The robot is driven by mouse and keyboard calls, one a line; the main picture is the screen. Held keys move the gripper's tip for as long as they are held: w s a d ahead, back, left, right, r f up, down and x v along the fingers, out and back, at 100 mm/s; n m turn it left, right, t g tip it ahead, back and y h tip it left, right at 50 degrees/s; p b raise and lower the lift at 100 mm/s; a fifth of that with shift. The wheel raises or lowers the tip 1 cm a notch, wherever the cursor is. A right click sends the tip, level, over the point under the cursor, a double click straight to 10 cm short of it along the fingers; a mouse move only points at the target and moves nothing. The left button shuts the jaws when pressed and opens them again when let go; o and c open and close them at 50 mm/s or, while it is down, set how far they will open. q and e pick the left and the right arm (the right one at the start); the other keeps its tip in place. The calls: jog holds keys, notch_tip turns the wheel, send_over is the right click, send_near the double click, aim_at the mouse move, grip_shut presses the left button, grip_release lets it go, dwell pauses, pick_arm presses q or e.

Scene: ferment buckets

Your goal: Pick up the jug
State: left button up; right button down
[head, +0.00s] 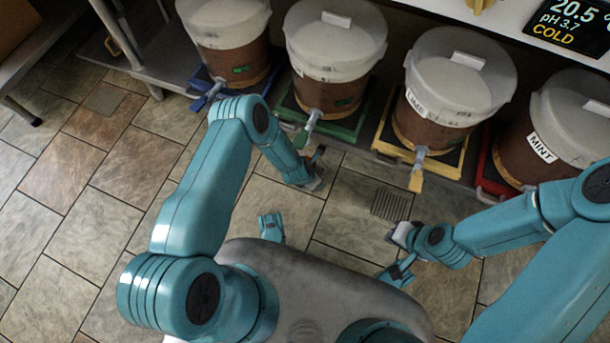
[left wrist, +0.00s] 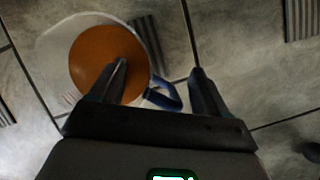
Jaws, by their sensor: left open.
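The jug (left wrist: 52,58) shows in the left wrist view at the upper left, seen from above. It is pale and translucent, with orange-brown liquid (left wrist: 92,52) inside and a blue handle (left wrist: 172,98) at its right. My left gripper (left wrist: 158,68) is open above it. The left finger overlaps the liquid and the right finger is right of the handle; I cannot tell the height gap. In the head view my left gripper (head: 317,168) is low in front of the buckets, and I cannot make out the jug there. My right gripper (head: 398,236) is over the floor; its jaw state is unclear.
Several lidded buckets of brown liquid stand along the back on coloured trays, with taps facing me. Labels include one reading LIME (head: 415,105) and one reading MINT (head: 541,147). A floor drain (head: 390,205) lies between my grippers. The tiled floor at left (head: 60,230) is clear.

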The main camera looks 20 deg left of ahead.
pick_arm(q)
jog(key=shift+w+f, duration=0.1)
jog(key=shift+f, duration=0.05)
pick_arm(e)
jog(key=shift+w, duration=0.1)
pick_arm(q)
grip_shut()
dwell(0.3)
